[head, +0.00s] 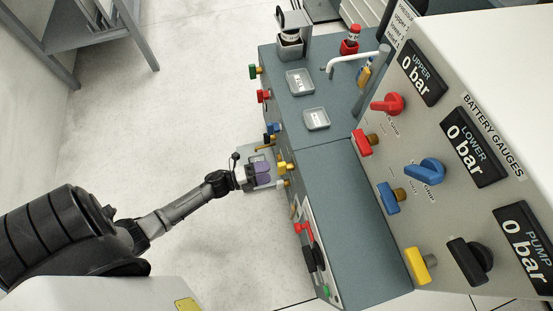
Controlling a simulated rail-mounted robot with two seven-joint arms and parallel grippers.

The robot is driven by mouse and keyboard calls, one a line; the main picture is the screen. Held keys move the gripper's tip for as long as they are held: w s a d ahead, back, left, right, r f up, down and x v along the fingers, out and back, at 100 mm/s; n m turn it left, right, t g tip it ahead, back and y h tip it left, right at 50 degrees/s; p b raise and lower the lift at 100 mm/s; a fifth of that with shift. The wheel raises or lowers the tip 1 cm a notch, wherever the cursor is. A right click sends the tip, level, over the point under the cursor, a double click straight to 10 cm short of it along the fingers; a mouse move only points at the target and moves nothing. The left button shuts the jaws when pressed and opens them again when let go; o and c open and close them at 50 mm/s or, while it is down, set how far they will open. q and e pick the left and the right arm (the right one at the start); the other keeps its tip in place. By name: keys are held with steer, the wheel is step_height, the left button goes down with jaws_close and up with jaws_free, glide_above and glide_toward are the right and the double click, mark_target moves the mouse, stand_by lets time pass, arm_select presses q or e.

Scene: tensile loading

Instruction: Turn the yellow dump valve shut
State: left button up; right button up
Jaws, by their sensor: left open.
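A small yellow fitting (283,167) sticks out from the front face of the bench. A larger yellow valve handle (420,266) sits low on the gauge panel, on a brass stem. The labels beside both are too small to read, so I cannot tell by name which is the dump valve. My left gripper (264,173), with purple fingers, is open at the bench front, just left of the small yellow fitting. I cannot tell whether it touches the fitting. It is far from the panel's yellow handle. My right gripper is out of view.
The gauge panel (470,90) carries red, blue and black knobs, and its three displays read 0 bar. Green (254,71), red (263,96) and blue (273,128) fittings line the bench front. A red lever (303,230) sits nearer.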

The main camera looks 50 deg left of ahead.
arm_select(q)
steer(key=p+v, duration=0.1)
steer(key=v, duration=0.6)
steer(key=shift+s, duration=0.4)
steer(key=shift+a, duration=0.15)
steer(key=shift+w, duration=0.1)
